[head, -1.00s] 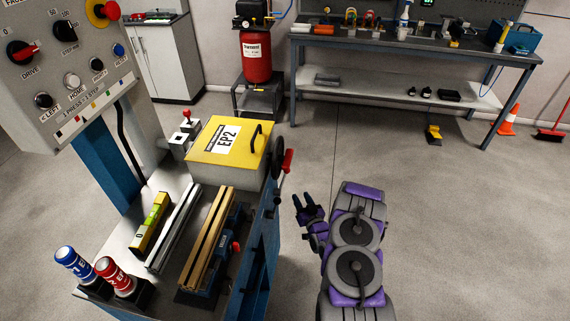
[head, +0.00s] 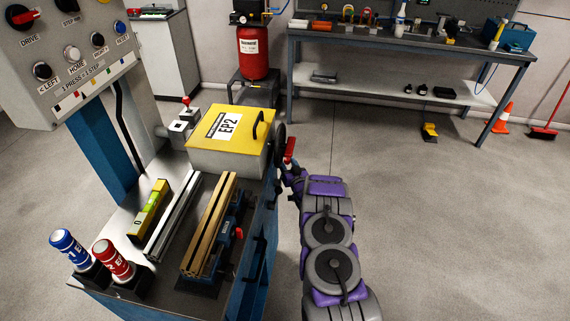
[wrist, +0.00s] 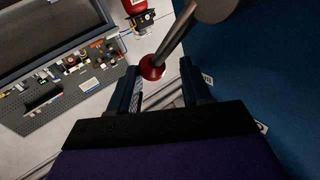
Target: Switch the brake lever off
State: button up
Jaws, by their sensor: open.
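The brake lever has a red grip (head: 290,150) and stands at the right side of the blue machine bench, beside the box with the yellow lid. In the head view my gripper (head: 290,172) is right by this grip, partly hidden and small. In the wrist view my gripper (wrist: 160,72) is open, with one finger on each side of the lever's red end (wrist: 152,68). A grey rod (wrist: 175,38) runs up from the red end. I cannot tell whether a finger touches it.
The yellow-lidded box (head: 232,125) and a dark handwheel (head: 280,143) are close to the lever. The blue side panel (wrist: 265,80) is close on the right in the wrist view. Open floor (head: 440,220) lies right of my arm.

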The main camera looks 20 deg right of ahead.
aim_at(289, 160)
jog(key=shift+w+d+f, duration=0.2)
jog(key=shift+w+d, duration=0.1)
jog(key=shift+w, duration=0.25)
jog(key=shift+w+d+f, duration=0.15)
jog(key=shift+w+d, duration=0.1)
jog(key=shift+w, duration=0.3)
jog(key=shift+w+d+r, duration=0.1)
jog(key=shift+w+d, duration=0.05)
jog(key=shift+d, duration=0.15)
jog(key=shift+a, duration=0.65)
jog(key=shift+d, duration=0.4)
jog(key=c, duration=0.5)
jog(key=shift+c, duration=0.9)
jog(key=shift+a, duration=0.15)
grip_shut()
